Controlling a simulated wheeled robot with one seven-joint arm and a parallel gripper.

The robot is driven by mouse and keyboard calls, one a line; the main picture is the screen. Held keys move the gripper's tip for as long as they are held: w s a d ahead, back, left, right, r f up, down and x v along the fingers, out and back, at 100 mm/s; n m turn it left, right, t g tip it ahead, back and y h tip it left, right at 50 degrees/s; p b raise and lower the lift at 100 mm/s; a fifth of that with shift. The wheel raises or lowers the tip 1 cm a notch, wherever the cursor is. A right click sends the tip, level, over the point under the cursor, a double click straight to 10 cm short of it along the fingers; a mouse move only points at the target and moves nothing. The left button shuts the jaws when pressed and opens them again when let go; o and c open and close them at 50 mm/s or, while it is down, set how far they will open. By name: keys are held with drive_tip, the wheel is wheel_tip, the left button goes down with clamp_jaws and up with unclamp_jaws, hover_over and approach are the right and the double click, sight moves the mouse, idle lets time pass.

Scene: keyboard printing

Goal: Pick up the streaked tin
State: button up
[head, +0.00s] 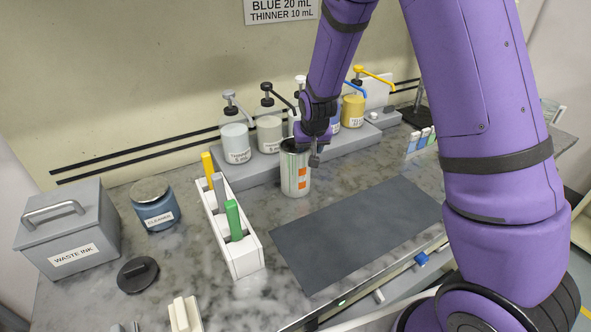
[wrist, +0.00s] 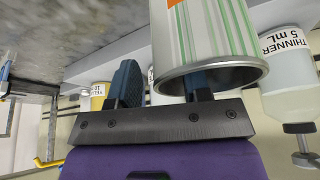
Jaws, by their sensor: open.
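The streaked tin (head: 294,176) stands upright on the marble counter, in front of the grey dispenser shelf. It is silvery with green streaks and an orange patch. My gripper (head: 305,150) is at its top rim, pointing down. In the wrist view, the tin (wrist: 205,32) shows inverted, with its open rim close to the gripper's palm. My gripper (wrist: 163,88) is open. One finger seems to reach into the tin's mouth, and the other is outside the wall, with a gap. The inner fingertip is hidden.
Pump bottles, including the thinner bottle (head: 235,143), stand on the shelf behind. A white rack (head: 240,255) with coloured-handled tools is at left, near a cleaner jar (head: 155,206) and waste ink box (head: 68,232). A dark mat (head: 355,232) lies bare in front.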

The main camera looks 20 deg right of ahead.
drive_tip(key=shift+w+f, duration=0.25)
drive_tip(key=shift+f, duration=0.35)
drive_tip(key=shift+c, duration=0.2)
clamp_jaws()
idle(0.9)
